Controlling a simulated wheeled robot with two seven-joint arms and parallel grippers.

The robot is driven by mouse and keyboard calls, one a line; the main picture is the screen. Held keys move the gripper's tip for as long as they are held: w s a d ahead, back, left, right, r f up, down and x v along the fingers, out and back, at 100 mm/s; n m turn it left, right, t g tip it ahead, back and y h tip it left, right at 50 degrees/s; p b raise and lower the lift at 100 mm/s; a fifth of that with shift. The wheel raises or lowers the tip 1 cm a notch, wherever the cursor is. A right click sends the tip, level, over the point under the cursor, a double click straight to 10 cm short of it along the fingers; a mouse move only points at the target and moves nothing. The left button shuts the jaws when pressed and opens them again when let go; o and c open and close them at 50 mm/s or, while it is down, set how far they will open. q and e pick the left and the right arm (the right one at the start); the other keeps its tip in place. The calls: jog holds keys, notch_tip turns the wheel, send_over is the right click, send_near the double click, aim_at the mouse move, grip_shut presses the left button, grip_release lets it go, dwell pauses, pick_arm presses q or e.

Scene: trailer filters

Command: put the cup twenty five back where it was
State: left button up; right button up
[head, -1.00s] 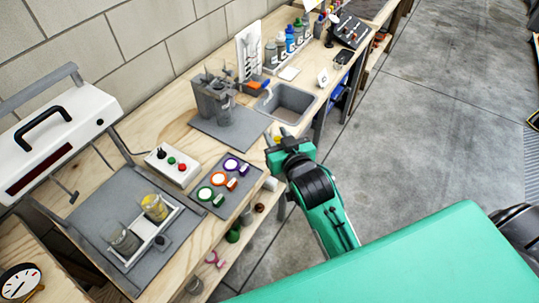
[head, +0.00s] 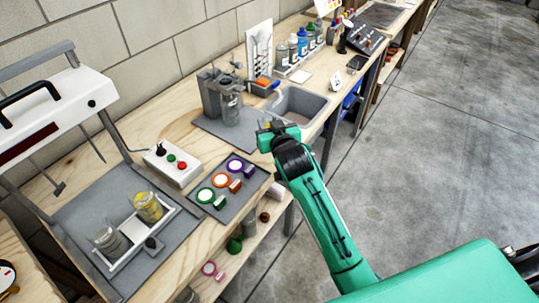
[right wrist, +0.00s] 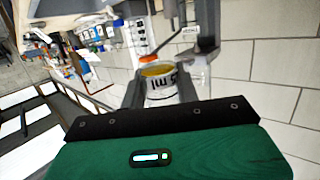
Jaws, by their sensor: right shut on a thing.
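My right gripper (head: 277,130) is over the bench's front edge, just in front of the sink and right of the grey stirring stand. In the right wrist view it is shut on a cup (right wrist: 160,86) with yellow contents and dark printed marks on a pale wall. I cannot read a twenty five on it. In the head view the gripper mostly hides this cup. A yellow cup (head: 148,207) and a greyish clear cup (head: 110,241) stand in a white holder (head: 128,259) under the white machine. My left gripper is not in view.
A grey mat (head: 222,211) holds lids with purple, orange and green rings. A button box (head: 174,164) stands behind it. The stirring stand (head: 222,95) has a clear cup beside it. The sink (head: 297,103) and several bottles are farther back. The floor at right is clear.

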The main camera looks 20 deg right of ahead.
aim_at(269, 159)
notch_tip(269, 159, down, 13)
jog(key=shift+r, duration=0.2)
dwell(0.3)
jog(key=shift+f, duration=0.2)
jog(key=o, duration=1)
jog(key=shift+c, duration=0.2)
jog(key=shift+r, duration=0.1)
